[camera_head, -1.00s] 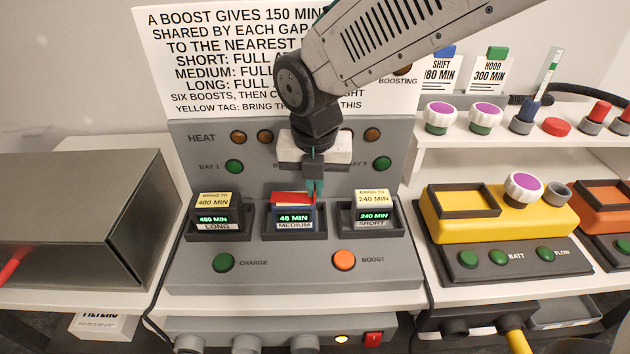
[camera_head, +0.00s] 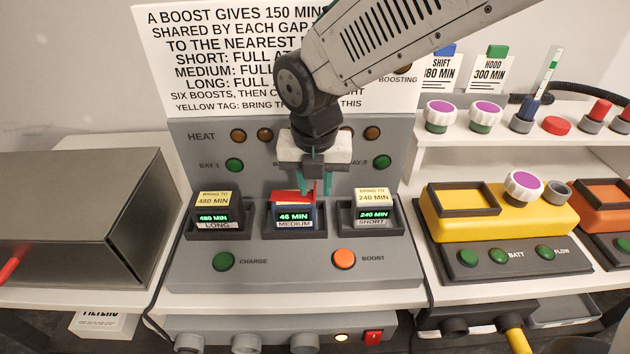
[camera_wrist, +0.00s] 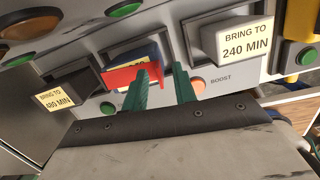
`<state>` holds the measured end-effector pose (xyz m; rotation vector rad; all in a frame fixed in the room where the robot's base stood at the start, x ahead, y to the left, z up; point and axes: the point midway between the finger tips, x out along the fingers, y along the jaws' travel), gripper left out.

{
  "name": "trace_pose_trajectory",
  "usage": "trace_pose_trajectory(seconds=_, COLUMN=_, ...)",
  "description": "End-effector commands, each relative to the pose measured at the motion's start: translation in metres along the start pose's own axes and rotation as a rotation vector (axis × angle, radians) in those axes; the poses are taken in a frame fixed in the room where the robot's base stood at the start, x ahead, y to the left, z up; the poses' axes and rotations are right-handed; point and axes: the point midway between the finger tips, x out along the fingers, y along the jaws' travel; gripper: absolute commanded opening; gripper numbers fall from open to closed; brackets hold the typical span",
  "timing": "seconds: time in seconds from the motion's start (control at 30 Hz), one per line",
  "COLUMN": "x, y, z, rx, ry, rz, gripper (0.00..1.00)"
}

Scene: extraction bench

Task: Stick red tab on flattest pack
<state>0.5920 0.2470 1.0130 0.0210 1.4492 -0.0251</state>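The medium pack (camera_head: 294,216), dark blue and reading 46 MIN, sits in the middle bay. The red tab (camera_head: 290,196) lies across its top, with a part standing up at its right end; it also shows in the wrist view (camera_wrist: 122,77). My gripper (camera_head: 314,187) is just above the pack, its green fingers spread apart. In the wrist view the left finger is close beside the tab; I cannot tell whether they touch. The long pack (camera_head: 212,217) reads 480 MIN and the short pack (camera_head: 373,214) reads 240 MIN. Both carry yellow BRING TO tags.
A green charge button (camera_head: 223,262) and an orange boost button (camera_head: 344,260) are on the front of the charger. A metal box (camera_head: 75,215) stands at left, a yellow device (camera_head: 500,215) at right. A sign (camera_head: 225,60) stands behind, partly hidden by my arm.

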Motion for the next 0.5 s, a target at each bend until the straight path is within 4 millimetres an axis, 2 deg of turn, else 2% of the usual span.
trace_pose_trajectory(seconds=0.23, x=-0.009, y=0.001, z=0.001, rx=0.0, ry=-0.003, rz=0.003, gripper=0.28)
trace_pose_trajectory(seconds=0.5, x=-0.054, y=0.001, z=0.001, rx=0.0, ry=-0.004, rz=0.003, gripper=0.28)
